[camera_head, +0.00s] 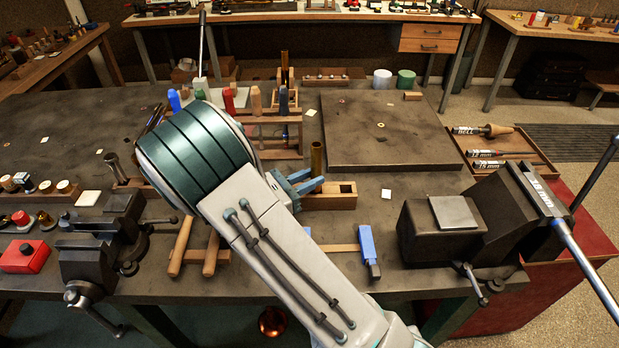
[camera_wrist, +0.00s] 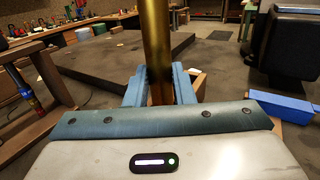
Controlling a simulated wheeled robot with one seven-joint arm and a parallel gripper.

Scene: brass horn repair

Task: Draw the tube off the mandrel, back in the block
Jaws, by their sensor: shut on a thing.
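A brass tube (camera_head: 317,158) stands upright at the wooden block (camera_head: 343,202) in the middle of the bench. My gripper (camera_head: 306,182) has its blue fingers closed around the tube low down. In the wrist view the tube (camera_wrist: 157,45) rises between the two fingers of my gripper (camera_wrist: 159,88). The tube's lower end is hidden, so I cannot tell how deep it sits in the block. The mandrel (camera_head: 585,255), with a 16 mm label, juts from the vise (camera_head: 490,230) at the right, and its visible length is bare.
A raised dark slab (camera_head: 400,160) lies behind the block. A tray of labelled mandrels (camera_head: 540,172) is at the right. A second vise (camera_head: 100,240) stands at the left, and a wooden tool rack (camera_head: 275,150) behind my arm.

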